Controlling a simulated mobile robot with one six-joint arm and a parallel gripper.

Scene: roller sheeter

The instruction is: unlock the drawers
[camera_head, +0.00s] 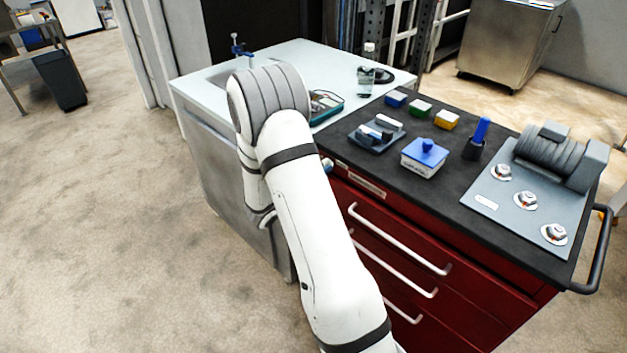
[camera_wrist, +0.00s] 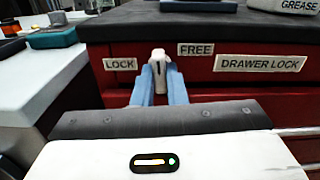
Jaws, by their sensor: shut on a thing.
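The drawer lock knob (camera_wrist: 160,62) is a pale upright knob with a dark mark, on the red cabinet front just under the dark worktop. A LOCK label (camera_wrist: 120,64) is on its left, a FREE label (camera_wrist: 196,49) at its upper right, and a DRAWER LOCK label (camera_wrist: 260,64) further right. The knob stands about upright between LOCK and FREE. My gripper (camera_wrist: 161,80) is shut on the knob, one blue finger on each side. In the head view my arm hides most of the gripper. The red drawers (camera_head: 470,300) look shut, with long pale handles (camera_head: 400,240).
The dark worktop (camera_head: 455,195) holds a blue-lidded box (camera_head: 424,158), a grey tray (camera_head: 376,134), small coloured blocks and a roller machine (camera_head: 555,160). A pale sink counter (camera_head: 310,60) adjoins at left. Open floor (camera_head: 120,220) lies further left.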

